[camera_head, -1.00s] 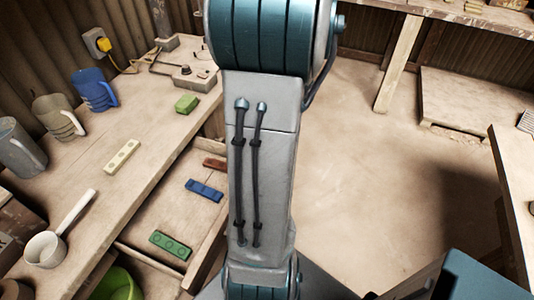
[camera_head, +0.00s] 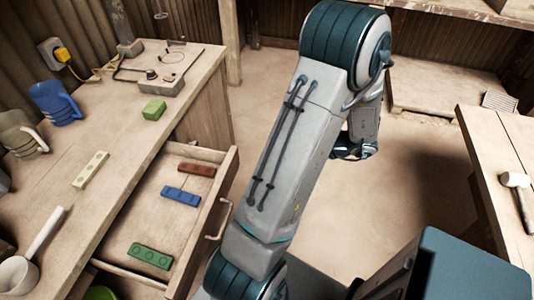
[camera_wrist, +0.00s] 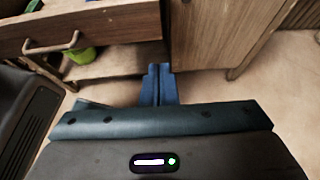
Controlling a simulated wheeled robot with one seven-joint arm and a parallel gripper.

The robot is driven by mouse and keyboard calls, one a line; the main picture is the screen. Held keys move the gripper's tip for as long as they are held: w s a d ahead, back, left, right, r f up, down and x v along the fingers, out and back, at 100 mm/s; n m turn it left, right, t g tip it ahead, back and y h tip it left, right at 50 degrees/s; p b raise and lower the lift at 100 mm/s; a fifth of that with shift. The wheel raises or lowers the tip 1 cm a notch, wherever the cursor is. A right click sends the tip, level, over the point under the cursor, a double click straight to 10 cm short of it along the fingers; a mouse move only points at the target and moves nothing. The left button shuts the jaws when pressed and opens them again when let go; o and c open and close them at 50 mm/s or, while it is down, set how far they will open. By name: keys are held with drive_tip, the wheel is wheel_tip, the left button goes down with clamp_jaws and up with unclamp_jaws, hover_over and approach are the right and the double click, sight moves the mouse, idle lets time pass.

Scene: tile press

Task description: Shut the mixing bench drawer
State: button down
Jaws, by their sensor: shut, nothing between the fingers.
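The mixing bench drawer (camera_head: 213,188) stands open at the bench's front in the head view. A brown block (camera_head: 197,169), a blue block (camera_head: 181,196) and a green block (camera_head: 151,255) lie inside it. Its handle (camera_head: 217,222) is on the front panel. In the wrist view the drawer front (camera_wrist: 112,28) is at the upper left, with its handle (camera_wrist: 55,46) to the left of my gripper. My gripper (camera_wrist: 159,72) is shut and empty, its blue fingers pointing toward the bench below and right of the drawer front. In the head view my arm hides the fingers.
The mixing bench top (camera_head: 125,160) holds a blue jug (camera_head: 56,103), a green block (camera_head: 154,110), a cream block (camera_head: 90,170) and a white ladle (camera_head: 40,240). A green bucket (camera_wrist: 82,55) sits under the drawer. Another table (camera_head: 490,160) with a mallet stands right. Floor between is clear.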

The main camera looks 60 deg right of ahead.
drive_tip(key=w+r+x, duration=0.1)
drive_tip(key=x, duration=1.1)
drive_tip(key=shift+w+a+r, duration=0.2)
drive_tip(key=shift+w+a, duration=0.05)
